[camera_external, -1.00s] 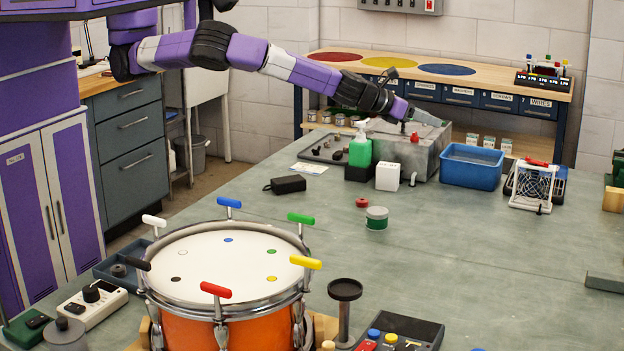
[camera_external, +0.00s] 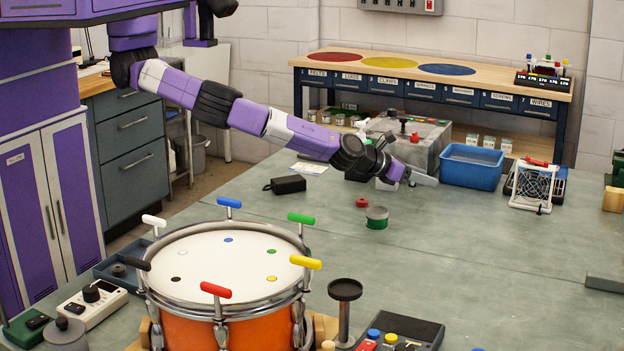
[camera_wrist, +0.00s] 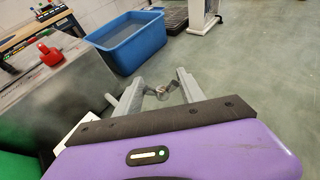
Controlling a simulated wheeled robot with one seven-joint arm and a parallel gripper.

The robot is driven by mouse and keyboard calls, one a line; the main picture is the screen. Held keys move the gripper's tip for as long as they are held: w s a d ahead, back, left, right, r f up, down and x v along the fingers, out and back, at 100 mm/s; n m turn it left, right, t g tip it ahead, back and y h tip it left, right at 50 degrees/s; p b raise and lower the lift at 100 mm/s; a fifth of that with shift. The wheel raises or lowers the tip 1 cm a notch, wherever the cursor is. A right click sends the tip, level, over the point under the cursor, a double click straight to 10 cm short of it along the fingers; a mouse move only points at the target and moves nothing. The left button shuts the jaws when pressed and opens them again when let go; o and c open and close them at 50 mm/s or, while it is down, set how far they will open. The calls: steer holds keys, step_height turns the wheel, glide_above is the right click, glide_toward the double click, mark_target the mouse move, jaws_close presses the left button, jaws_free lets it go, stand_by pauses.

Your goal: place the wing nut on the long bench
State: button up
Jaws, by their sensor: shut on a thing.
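My gripper (camera_external: 426,180) is low over the far part of the long grey-green bench (camera_external: 450,245), in front of the grey metal box and left of the blue bin. In the wrist view, my gripper (camera_wrist: 160,86) is shut on a small grey metal wing nut (camera_wrist: 162,93), held between the fingertips. Bench top shows beyond and to the right of the fingers. In the external view the wing nut is too small to make out. I cannot tell the exact gap between it and the bench.
The grey metal box (camera_external: 425,141) is behind. A green tin (camera_external: 377,217) and red ring (camera_external: 362,202) lie nearer. The drum (camera_external: 228,262) is in front. The bench's middle right is clear.

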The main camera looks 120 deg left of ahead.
mark_target(420, 199)
steer(key=shift+f, duration=2)
steer(key=shift+f+b, duration=0.15)
steer(key=shift+b, duration=0.15)
steer(key=o, duration=1.3)
steer(key=shift+s+d+r, duration=0.1)
steer(key=shift+r, duration=0.1)
steer(key=p+v, duration=0.1)
steer(key=v, duration=1)
steer(key=shift+r, duration=0.1)
steer(key=shift+o, duration=0.6)
steer(key=shift+s+d+r, duration=0.1)
steer(key=shift+s+d, duration=0.05)
steer(key=shift+s, duration=0.1)
